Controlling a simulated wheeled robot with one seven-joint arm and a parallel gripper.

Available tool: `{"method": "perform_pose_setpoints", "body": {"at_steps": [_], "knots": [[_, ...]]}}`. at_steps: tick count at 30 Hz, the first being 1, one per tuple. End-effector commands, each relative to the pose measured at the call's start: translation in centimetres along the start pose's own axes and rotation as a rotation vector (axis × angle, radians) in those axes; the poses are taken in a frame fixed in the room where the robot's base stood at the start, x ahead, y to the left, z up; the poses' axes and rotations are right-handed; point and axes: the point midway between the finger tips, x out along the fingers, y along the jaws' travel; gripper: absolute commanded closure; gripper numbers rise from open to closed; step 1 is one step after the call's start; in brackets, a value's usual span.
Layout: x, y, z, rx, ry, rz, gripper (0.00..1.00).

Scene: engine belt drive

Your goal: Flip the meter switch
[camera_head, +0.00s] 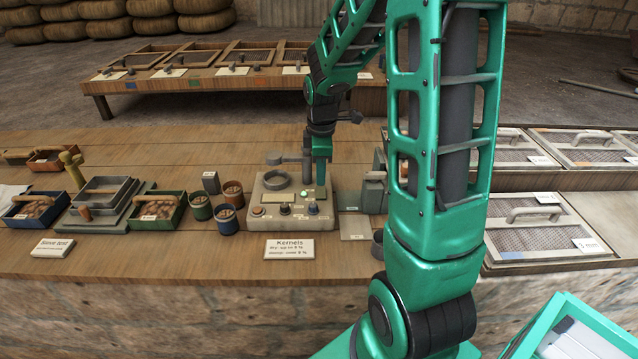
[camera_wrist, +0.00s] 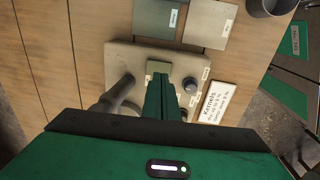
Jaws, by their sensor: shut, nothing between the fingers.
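The meter (camera_head: 270,198) is a beige box on the wooden table, with a grey ring on top and a small lit display (camera_head: 309,193). Along its front are an orange-topped knob (camera_head: 258,211), a dark knob (camera_head: 285,209) and a bluish knob (camera_head: 313,208). I cannot tell which is the switch. My gripper (camera_head: 320,184) is shut and empty, pointing down over the meter's right part. In the wrist view its green fingers (camera_wrist: 172,86) reach over the meter (camera_wrist: 130,57), beside a grey knob (camera_wrist: 190,85). Contact is unclear; the fingers hide part of the panel.
A "Kernels" card (camera_head: 290,248) lies in front of the meter. Several cups (camera_head: 228,219) stand to its left, beyond them a green tray (camera_head: 158,212). Flat plates (camera_head: 355,228) lie to its right. My arm hides part of the table's right side.

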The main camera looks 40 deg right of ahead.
Motion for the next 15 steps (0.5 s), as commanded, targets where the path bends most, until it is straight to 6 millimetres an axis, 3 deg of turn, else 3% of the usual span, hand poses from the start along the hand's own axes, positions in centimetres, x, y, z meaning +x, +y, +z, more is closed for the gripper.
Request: {"method": "perform_pose_setpoints", "body": {"at_steps": [9, 15], "knots": [[-6.7, -0.1, 0.0, 0.001, 0.001, 0.004, 1.00], [-9.4, -0.2, -0.1, -0.001, 0.001, 0.002, 1.00]]}}
